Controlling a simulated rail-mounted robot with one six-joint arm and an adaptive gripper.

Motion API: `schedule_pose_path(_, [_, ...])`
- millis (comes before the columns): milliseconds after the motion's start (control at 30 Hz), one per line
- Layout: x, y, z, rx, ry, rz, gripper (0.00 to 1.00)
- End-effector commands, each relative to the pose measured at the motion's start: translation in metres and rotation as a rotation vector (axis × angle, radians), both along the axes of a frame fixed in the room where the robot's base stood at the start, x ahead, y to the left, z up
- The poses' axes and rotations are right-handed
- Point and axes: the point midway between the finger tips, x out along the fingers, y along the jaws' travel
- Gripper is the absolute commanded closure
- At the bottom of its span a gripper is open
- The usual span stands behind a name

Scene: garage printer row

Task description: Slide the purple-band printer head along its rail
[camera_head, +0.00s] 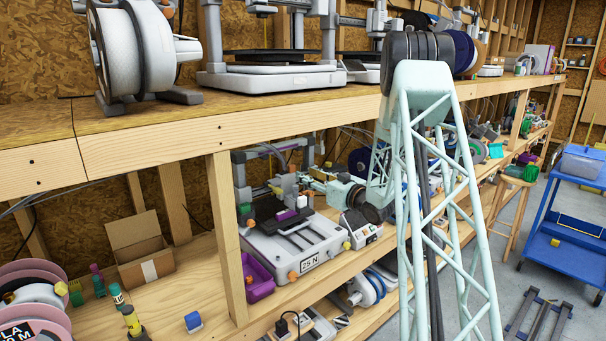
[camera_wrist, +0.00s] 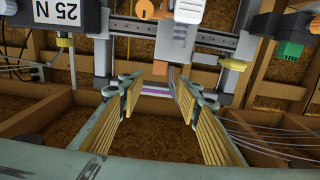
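The printer marked "25 N" (camera_head: 298,245) stands on the lower shelf, with a dark bed and an upright frame at its back. A small block with a purple band (camera_head: 286,215) shows over its bed. My gripper (camera_head: 292,182) is at the printer's frame, beside pale yellow and grey parts; its fingertips are hard to make out there. In the wrist view my gripper (camera_wrist: 155,84) is open, its two ribbed yellow fingers apart. A thin purple and white strip (camera_wrist: 156,91) shows between and beyond the fingers. I cannot tell whether either finger touches it.
The upper shelf (camera_head: 150,126) runs above the printer, and a wooden post (camera_head: 226,235) stands at its left. A purple bin (camera_head: 259,278) sits by the printer's front left. An open cardboard box (camera_head: 143,262) stands further left. A blue cart (camera_head: 565,235) is at right.

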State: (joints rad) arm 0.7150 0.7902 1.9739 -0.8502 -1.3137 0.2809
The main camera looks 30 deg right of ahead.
Motion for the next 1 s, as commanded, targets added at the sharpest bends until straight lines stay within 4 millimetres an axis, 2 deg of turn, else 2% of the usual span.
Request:
schedule_pose_path(233, [-0.0107, -0.0016, 0.0006, 0.0, -0.001, -0.001, 0.68])
schedule_pose_path(1000, [-0.0092, 0.0018, 0.0041, -0.007, 0.007, -0.004, 0.68])
